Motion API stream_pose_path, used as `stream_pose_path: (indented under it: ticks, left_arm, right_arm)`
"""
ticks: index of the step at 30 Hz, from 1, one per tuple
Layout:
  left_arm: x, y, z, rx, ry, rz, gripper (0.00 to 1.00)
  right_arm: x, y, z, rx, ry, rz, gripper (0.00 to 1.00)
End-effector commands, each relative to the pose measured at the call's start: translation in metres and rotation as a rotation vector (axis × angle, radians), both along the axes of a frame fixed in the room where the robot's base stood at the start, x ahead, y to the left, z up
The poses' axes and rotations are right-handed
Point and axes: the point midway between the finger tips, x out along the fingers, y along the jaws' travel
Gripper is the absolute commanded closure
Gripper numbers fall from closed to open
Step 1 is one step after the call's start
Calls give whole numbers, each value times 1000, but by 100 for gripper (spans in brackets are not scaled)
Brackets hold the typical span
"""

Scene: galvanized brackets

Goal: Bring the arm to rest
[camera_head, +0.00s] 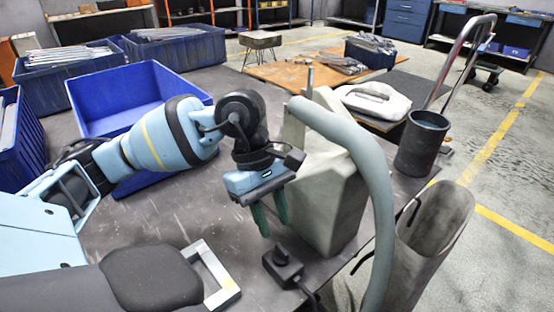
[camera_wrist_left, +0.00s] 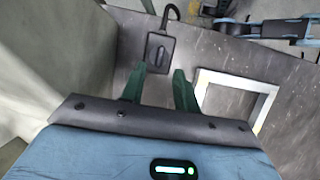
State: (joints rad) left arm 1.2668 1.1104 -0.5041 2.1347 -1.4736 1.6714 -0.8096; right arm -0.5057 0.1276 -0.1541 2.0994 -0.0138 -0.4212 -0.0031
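My left gripper (camera_head: 270,212) hangs over the dark table, its two green fingers pointing down. In the left wrist view the fingers (camera_wrist_left: 160,86) stand apart with nothing between them, so it is open and empty. A small black box with a cable (camera_head: 283,266) lies on the table just below and in front of the fingers; it also shows beyond the fingertips in the left wrist view (camera_wrist_left: 160,50). My right gripper is in neither view.
A grey-beige container (camera_head: 325,205) stands close behind the left gripper. A pale metal frame (camera_head: 228,292) lies near the front. An empty blue bin (camera_head: 135,90) sits behind my left arm. A dark cup (camera_head: 422,143) stands at right. Bare table (camera_head: 165,225) lies below the forearm.

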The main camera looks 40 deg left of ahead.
Motion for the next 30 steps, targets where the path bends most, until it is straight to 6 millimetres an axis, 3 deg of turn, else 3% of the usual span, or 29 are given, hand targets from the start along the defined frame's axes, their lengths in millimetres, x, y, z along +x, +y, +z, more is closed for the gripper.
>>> stream_pose_path:
  ticks: [6, 25, 30]
  left_arm:
    - [1, 7, 17, 0, 0, 0, 69]
    - [0, 8, 19, 0, 1, 0, 69]
    - [0, 8, 45, 0, -19, -1, 69]
  right_arm:
    - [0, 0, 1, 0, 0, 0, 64]
    - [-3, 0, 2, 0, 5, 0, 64]
    - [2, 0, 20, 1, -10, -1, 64]
